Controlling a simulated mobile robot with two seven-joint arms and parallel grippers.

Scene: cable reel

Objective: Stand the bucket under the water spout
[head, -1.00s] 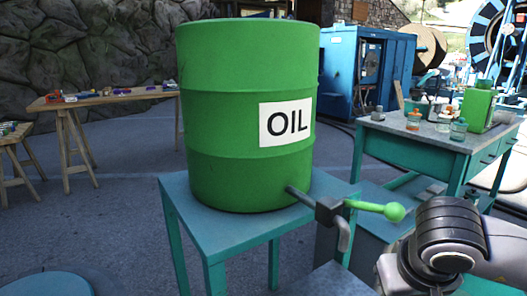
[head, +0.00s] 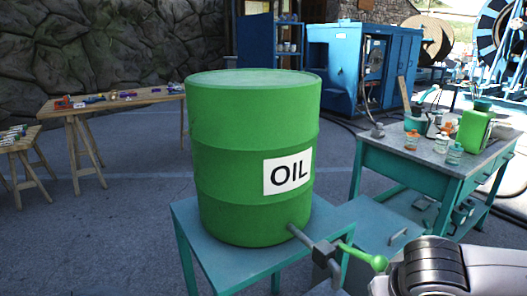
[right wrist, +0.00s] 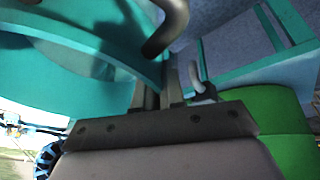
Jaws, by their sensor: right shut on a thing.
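The green drum (head: 245,150) marked OIL stands upright on a teal table (head: 215,262). In the right wrist view, which is upside down, a large teal round thing (right wrist: 60,85), apparently the bucket, fills the left. My right gripper (right wrist: 160,92) is shut at its rim; the exact contact is hard to see. A dark curved pipe (right wrist: 172,28) crosses above the fingers. A lighter hooked spout (right wrist: 203,84) shows by the drum. My left gripper is out of view.
A teal workbench (head: 395,150) with jars and a green can (head: 474,132) stands at the right. A wooden trestle table (head: 130,98) with small items is at the back left. Open paving lies left of the drum.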

